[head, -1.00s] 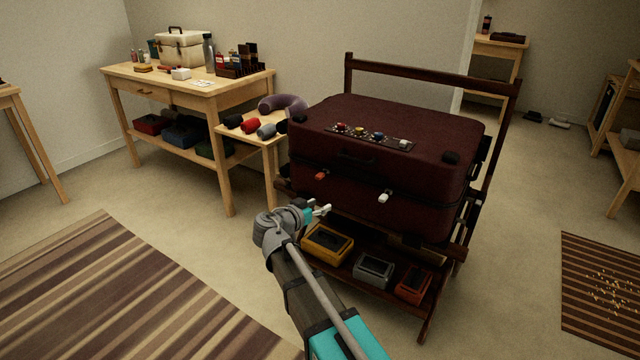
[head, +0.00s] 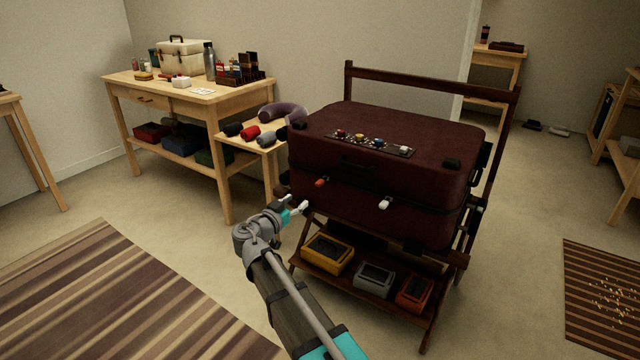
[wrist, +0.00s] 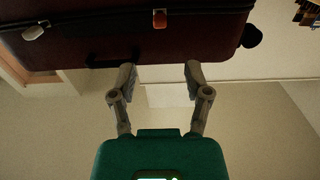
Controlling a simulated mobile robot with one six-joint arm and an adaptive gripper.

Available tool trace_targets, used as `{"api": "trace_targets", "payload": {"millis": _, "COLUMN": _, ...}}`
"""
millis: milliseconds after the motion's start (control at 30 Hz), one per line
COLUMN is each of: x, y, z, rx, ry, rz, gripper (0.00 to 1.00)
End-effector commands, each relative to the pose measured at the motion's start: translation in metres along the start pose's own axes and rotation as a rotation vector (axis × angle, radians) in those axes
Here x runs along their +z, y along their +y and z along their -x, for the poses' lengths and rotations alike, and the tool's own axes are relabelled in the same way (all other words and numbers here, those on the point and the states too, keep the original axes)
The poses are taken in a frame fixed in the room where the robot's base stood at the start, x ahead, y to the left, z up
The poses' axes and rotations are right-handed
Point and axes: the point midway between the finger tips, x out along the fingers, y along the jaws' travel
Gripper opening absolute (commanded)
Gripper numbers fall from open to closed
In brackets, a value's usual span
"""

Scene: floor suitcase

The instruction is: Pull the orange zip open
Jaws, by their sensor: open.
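A dark red suitcase (head: 400,150) lies flat on a dark wooden rack. The orange zip pull (head: 320,182) hangs on its front seam, toward the left; it also shows in the wrist view (wrist: 160,18), at the top between my fingers' directions. A white zip pull (head: 385,203) sits further right on the same seam. My gripper (head: 296,207) is in front of the suitcase's left front, below and left of the orange pull. In the wrist view my gripper (wrist: 160,78) has its fingers spread, with nothing between them and a gap to the orange pull.
The rack's lower shelf holds a yellow tray (head: 309,259), a grey tray (head: 374,288) and an orange tray (head: 414,306). A small side table with rolled items (head: 250,132) stands left of the suitcase. The floor in front is clear, with a striped rug (head: 110,300).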

Motion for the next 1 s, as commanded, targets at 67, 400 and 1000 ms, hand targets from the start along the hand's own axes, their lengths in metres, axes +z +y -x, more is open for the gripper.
{"api": "trace_targets", "payload": {"millis": 67, "x": 0.0, "y": 0.0, "z": -0.009, "rx": 0.002, "ry": 0.0, "rz": 0.0, "gripper": 0.63}}
{"api": "trace_targets", "payload": {"millis": 400, "x": 0.0, "y": -0.001, "z": -0.059, "rx": 0.002, "ry": 0.0, "rz": 0.0, "gripper": 0.63}}
{"api": "trace_targets", "payload": {"millis": 1000, "x": 0.0, "y": 0.0, "z": -0.125, "rx": 0.001, "ry": 0.0, "rz": 0.0, "gripper": 0.63}}
